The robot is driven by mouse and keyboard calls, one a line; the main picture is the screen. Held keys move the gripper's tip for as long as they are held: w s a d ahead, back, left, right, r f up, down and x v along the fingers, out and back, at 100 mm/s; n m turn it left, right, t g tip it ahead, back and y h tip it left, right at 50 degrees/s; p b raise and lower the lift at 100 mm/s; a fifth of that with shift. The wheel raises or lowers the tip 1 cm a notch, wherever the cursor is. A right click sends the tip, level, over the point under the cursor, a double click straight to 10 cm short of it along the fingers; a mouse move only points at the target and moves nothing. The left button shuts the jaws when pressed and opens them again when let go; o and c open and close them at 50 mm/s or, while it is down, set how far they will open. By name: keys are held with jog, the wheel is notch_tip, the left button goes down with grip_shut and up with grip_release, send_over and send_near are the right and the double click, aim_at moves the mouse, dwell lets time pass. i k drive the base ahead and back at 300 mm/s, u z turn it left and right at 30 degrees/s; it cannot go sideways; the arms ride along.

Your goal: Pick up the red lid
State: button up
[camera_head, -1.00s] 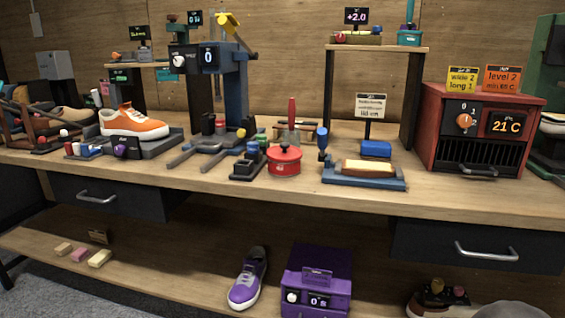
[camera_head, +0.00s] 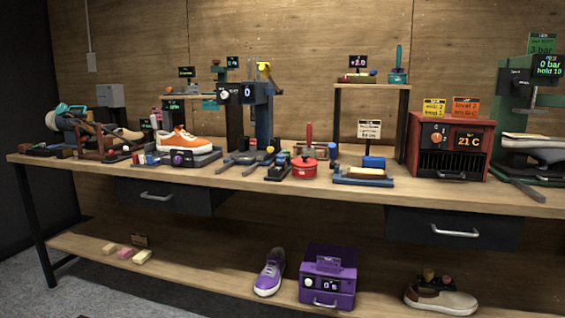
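The red lid (camera_head: 304,162) sits on a small round red pot (camera_head: 305,172) on the workbench, a little right of the middle of the bench. A dark knob stands on top of the lid. A tall red-handled tool (camera_head: 309,134) stands upright just behind it. My gripper is not in this view.
The workbench (camera_head: 262,183) is crowded. Left of the pot are small dark holders and an orange sneaker (camera_head: 178,141); right is a blue tray (camera_head: 362,182) with a brush-like block. A red oven (camera_head: 450,146) stands further right. The bench's front edge is mostly clear.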

aim_at(304, 161)
jog(key=u, duration=0.45)
jog(key=i, duration=0.75)
jog(key=u, duration=0.25)
